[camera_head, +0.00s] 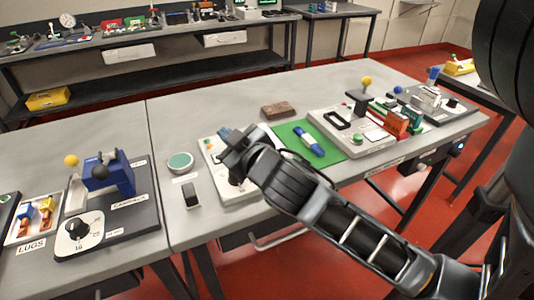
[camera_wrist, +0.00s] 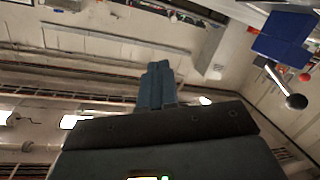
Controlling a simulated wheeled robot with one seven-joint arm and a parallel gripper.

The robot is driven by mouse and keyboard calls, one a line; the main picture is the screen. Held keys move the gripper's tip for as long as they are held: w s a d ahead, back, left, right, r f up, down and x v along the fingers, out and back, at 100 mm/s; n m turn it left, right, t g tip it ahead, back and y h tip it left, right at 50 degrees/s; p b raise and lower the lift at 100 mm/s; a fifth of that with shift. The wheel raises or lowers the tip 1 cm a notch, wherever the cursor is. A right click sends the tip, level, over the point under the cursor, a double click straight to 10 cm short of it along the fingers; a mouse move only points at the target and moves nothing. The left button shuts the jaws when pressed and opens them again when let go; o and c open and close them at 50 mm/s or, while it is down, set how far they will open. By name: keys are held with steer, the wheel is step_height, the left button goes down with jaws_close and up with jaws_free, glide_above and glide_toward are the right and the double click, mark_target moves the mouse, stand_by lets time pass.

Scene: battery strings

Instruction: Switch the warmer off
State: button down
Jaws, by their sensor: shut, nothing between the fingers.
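No label reading "warmer" is legible, so I cannot tell for sure which device it is. A pale panel (camera_head: 214,158) lies on the bench, with small coloured marks at its upper left and a dark part mostly hidden by my arm. To its left are a round green-topped disc (camera_head: 180,162) and a small black-faced switch block (camera_head: 191,196). My gripper (camera_head: 226,137) is over the panel in the head view, shut and empty. Whether it touches anything is unclear. In the wrist view my gripper (camera_wrist: 156,85) shows its blue-grey fingers together, pointing towards the room's wall.
A blue clamp device (camera_head: 118,176) and a dial box (camera_head: 78,235) stand left. Bare bench shows behind the disc. The wrist view shows a black-knobbed lever (camera_wrist: 296,101).

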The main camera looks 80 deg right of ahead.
steer(key=s+d+r+m+g+h, duration=0.4)
steer(key=d+r+m+g, duration=0.5)
steer(key=d+m+g, duration=0.65)
steer(key=s+a+f+m+y, duration=0.1)
steer(key=a+f+m+y, duration=0.2)
steer(key=a+m+y, duration=0.6)
steer(key=a+y, duration=0.3)
steer(key=shift+a+m, duration=0.2)
steer(key=shift+m, duration=0.15)
steer(key=shift+f, duration=0.1)
steer(key=x, duration=1.2)
steer(key=shift+w+a+f+b, duration=0.25)
steer(key=shift+a+f+b, duration=0.05)
steer(key=shift+b, duration=0.1)
steer(key=shift+f, duration=0.8)
steer(key=shift+d, duration=0.1)
